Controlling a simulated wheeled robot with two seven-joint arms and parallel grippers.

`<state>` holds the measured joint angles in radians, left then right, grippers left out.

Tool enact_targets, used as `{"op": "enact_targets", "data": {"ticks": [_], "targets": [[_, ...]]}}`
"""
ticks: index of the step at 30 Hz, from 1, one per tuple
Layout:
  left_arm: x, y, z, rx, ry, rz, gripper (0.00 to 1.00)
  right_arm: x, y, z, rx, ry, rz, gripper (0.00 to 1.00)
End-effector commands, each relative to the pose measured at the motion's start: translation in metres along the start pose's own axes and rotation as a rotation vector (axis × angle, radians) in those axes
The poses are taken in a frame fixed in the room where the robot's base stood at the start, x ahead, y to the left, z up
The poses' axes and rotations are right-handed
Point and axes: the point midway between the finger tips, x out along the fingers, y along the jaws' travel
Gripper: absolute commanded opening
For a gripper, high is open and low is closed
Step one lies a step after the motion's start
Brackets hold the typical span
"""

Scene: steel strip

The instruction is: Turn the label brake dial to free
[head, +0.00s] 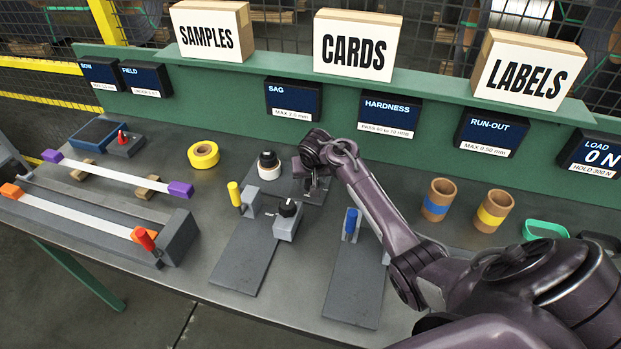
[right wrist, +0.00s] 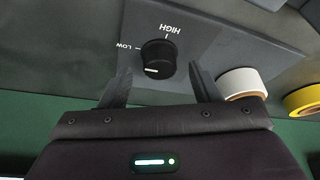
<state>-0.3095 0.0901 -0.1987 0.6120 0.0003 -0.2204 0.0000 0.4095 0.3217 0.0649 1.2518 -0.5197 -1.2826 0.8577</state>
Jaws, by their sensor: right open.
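In the right wrist view a round black dial (right wrist: 157,58) stands on a grey plate (right wrist: 215,40) printed LOW and HIGH. Its white mark points towards the bottom of the picture, at neither word. My right gripper (right wrist: 162,84) is open, its fingers apart on either side just below the dial and not closed on it. In the head view the right gripper (head: 316,184) hangs over a dark plate and hides this dial. Another black dial (head: 288,208) tops a grey block just left of the gripper. I cannot read the word "free" anywhere. My left gripper is not in view.
A white roll (head: 269,172) with a black hub and a yellow roll (head: 203,154) stand left of the gripper. Yellow-handled (head: 235,194) and blue-handled (head: 351,222) devices stand in front. Signs line the green back ledge (head: 265,70). A strip rig (head: 90,218) lies left.

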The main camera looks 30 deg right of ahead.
Motion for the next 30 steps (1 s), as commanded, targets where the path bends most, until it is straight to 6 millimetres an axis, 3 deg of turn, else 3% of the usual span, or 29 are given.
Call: {"op": "enact_targets", "data": {"ticks": [6, 14, 24, 30], "targets": [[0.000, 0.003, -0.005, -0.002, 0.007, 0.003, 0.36, 0.018, 0.000, -0.001, 0.001, 0.002, 0.000, 0.57], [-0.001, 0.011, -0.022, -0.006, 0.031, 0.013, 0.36, 0.020, 0.000, -0.001, 0.001, 0.002, -0.001, 0.57], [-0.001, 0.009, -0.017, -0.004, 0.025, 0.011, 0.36, 0.020, 0.000, 0.000, 0.001, 0.002, -0.001, 0.15], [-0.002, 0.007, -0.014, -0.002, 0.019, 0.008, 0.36, 0.019, 0.000, 0.000, -0.007, 0.001, -0.004, 0.12]]}}
